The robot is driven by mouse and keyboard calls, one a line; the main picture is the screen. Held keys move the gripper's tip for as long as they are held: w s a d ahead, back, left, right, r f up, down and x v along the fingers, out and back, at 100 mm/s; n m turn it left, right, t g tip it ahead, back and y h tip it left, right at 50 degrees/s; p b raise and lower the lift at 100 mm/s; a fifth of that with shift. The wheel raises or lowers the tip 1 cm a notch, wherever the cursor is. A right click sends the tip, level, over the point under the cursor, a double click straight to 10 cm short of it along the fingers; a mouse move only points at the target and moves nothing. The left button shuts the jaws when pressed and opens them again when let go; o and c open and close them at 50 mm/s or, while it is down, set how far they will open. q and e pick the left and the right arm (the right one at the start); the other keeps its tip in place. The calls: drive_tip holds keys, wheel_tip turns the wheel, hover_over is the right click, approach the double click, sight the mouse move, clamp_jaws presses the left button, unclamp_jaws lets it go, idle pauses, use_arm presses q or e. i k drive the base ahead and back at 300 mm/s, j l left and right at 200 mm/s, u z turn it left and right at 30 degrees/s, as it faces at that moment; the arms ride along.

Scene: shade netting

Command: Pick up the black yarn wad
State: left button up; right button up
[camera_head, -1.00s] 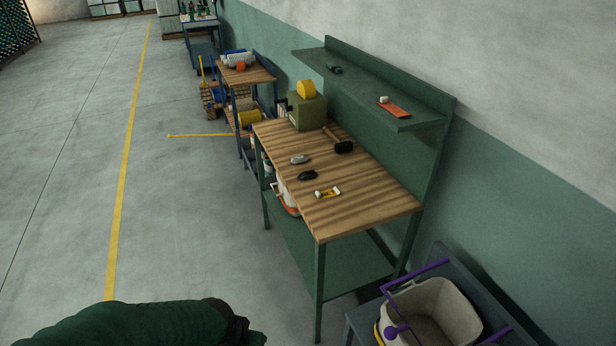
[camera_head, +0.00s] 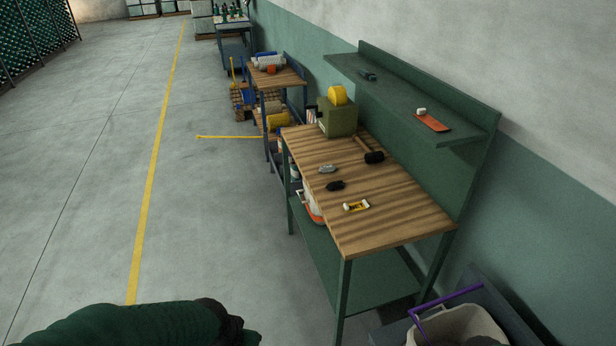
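A small black lump (camera_head: 336,185), which looks like the black yarn wad, lies on the wooden top of the green workbench (camera_head: 405,226). It sits between a grey item and a yellow-and-white tool, apart from both. A dark green arm of mine shows at the bottom left, well short of the bench. No gripper fingers can be made out, and neither gripper is seen at the wad.
A grey item (camera_head: 328,169), a black-headed mallet (camera_head: 374,157), a yellow-and-white tool (camera_head: 357,206) and a green box (camera_head: 338,119) are on the bench. A shelf (camera_head: 400,95) overhangs its back. A bucket (camera_head: 455,328) stands at lower right. Floor on the left is clear.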

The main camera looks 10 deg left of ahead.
sight(333, 186)
drive_tip(key=i+j+u, duration=0.35)
drive_tip(key=i, duration=0.35)
drive_tip(key=i+j+u, duration=0.1)
drive_tip(key=i+u, duration=0.3)
drive_tip(key=i, duration=0.3)
